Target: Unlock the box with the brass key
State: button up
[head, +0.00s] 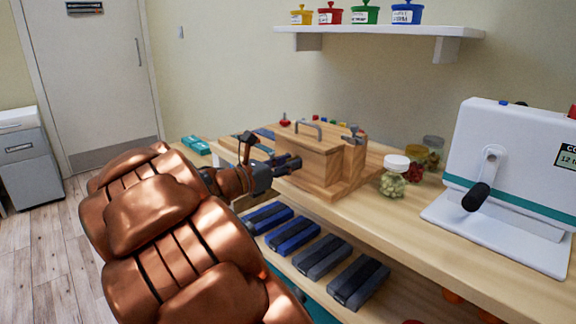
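A wooden box (309,161) with a grey bar handle on top sits on a wooden board on the bench, in the middle of the head view. A smaller wooden block with a dark metal fitting (352,135) stands at its right side. My gripper (290,164) is at the left side of the box, its dark fingers pointing right, close to the wood; I cannot tell whether they touch it. The fingers are small and partly merged in view, so their opening is unclear. I cannot make out the brass key or a keyhole.
Lidded jars (393,176) stand right of the box, before a white machine with a crank (500,180). Dark and blue weights (292,234) lie on the lower shelf (310,287). A wall shelf (383,31) holds coloured pots. The bench front between jars and machine is clear.

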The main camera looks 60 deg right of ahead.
jog(key=shift+d, duration=0.1)
grip_shut()
dwell(0.7)
jog(key=m, duration=0.2)
jog(key=shift+s+m, duration=0.1)
jog(key=shift+m, duration=0.3)
jog(key=shift+s+f+m+b, duration=0.1)
jog(key=shift+m+b, duration=2.05)
jog(key=shift+m, duration=3.45)
